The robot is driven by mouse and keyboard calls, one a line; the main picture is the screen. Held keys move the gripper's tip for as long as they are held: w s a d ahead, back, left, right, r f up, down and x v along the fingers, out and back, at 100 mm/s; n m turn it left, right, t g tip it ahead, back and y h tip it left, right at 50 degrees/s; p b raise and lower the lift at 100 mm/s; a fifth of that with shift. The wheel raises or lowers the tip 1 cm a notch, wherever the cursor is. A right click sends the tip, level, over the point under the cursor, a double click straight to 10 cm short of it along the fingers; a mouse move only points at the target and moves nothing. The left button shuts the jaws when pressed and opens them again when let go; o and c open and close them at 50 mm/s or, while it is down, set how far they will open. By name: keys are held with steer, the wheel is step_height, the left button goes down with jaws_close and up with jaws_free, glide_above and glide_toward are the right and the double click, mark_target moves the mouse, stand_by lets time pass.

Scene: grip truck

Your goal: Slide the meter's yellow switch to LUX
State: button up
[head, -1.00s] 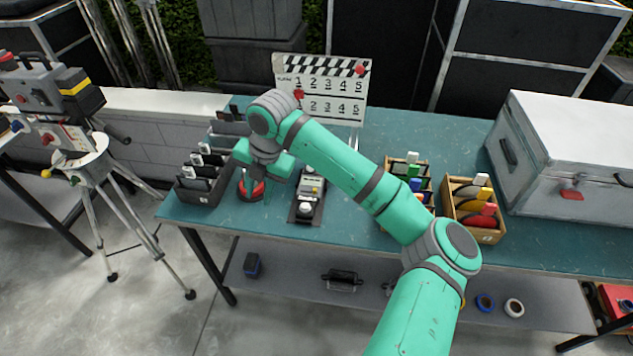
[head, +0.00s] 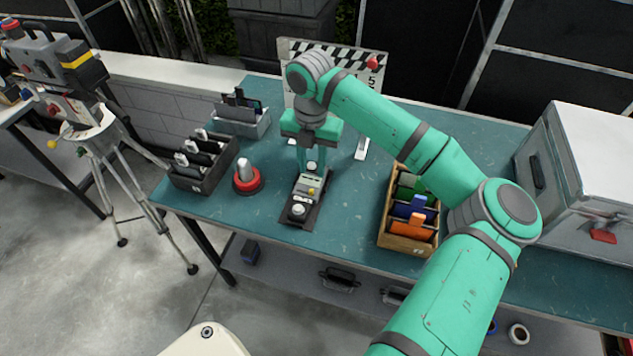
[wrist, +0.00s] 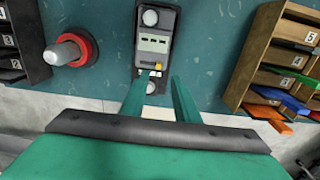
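The meter (head: 302,200) is a grey device on a dark base plate, lying on the teal table. It has a white knob at its near end and a white dome at its far end. My gripper (head: 311,160) is above the meter's far end, fingers pointing down and apart. In the wrist view my gripper (wrist: 161,78) is open and empty. Switch labels are too small to read.
A silver cylinder on a red base (head: 246,179) stands left of the meter. A dark slotted rack (head: 203,165) is farther left. A wooden slotted box (head: 407,235) with coloured cards is at the right. A clapperboard (head: 335,60) stands behind my gripper.

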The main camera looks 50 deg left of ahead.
mark_target(312, 190)
step_height(312, 190, down, 9)
steer(key=shift+s+r, duration=0.15)
steer(key=shift+r, duration=0.05)
stand_by(0.3)
jaws_close()
